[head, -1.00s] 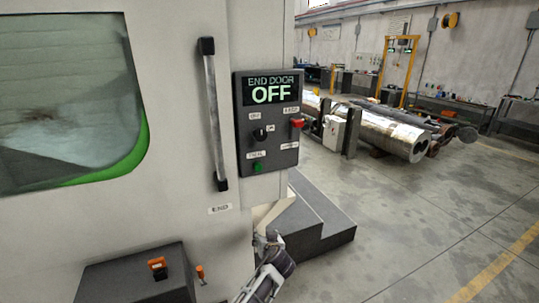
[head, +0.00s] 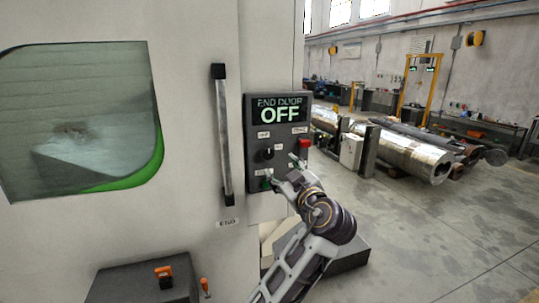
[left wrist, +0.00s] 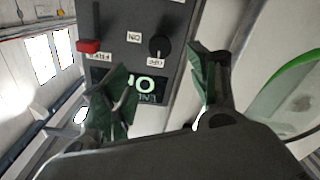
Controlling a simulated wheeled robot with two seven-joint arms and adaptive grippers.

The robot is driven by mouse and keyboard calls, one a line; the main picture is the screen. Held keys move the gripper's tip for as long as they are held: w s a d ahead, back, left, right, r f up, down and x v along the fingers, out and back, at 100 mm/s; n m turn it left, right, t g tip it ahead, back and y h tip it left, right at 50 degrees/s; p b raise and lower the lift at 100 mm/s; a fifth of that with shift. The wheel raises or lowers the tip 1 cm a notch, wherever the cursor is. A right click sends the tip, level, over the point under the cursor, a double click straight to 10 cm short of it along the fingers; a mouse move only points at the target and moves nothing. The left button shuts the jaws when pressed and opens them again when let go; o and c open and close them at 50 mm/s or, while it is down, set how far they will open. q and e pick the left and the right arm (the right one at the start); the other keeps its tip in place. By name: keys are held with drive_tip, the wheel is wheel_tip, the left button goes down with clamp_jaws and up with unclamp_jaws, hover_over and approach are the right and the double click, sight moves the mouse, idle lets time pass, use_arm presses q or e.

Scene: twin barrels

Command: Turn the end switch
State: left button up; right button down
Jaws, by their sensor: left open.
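The end switch is a black rotary knob (head: 267,153) on the dark control panel (head: 251,140), under a display reading "END DOOR OFF". In the left wrist view the knob (left wrist: 159,46) appears upside down, beside an "OFF" label and an "ON" label. My left gripper (head: 285,172) is in front of the panel's lower part, below and right of the knob. In the left wrist view its green-padded fingers (left wrist: 158,62) are spread, empty, with the knob showing between and beyond them. The gap to the knob is hard to judge. My right gripper is out of view.
A red button (head: 304,143) sits on the panel right of the knob. A vertical door handle (head: 223,135) stands left of the panel. A dark box (head: 140,282) with an orange part is at lower left. Open floor lies to the right.

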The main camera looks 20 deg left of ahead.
sight(269, 155)
use_arm(q)
drive_tip(key=shift+w, duration=0.1)
drive_tip(key=p+x, duration=0.3)
drive_tip(key=x, duration=0.8)
drive_tip(key=shift+w+a, duration=0.15)
drive_tip(key=shift+w, duration=0.05)
drive_tip(key=shift+p+x, duration=0.5)
drive_tip(key=shift+x, duration=0.6)
drive_tip(key=c, duration=1)
drive_tip(key=shift+f, duration=0.1)
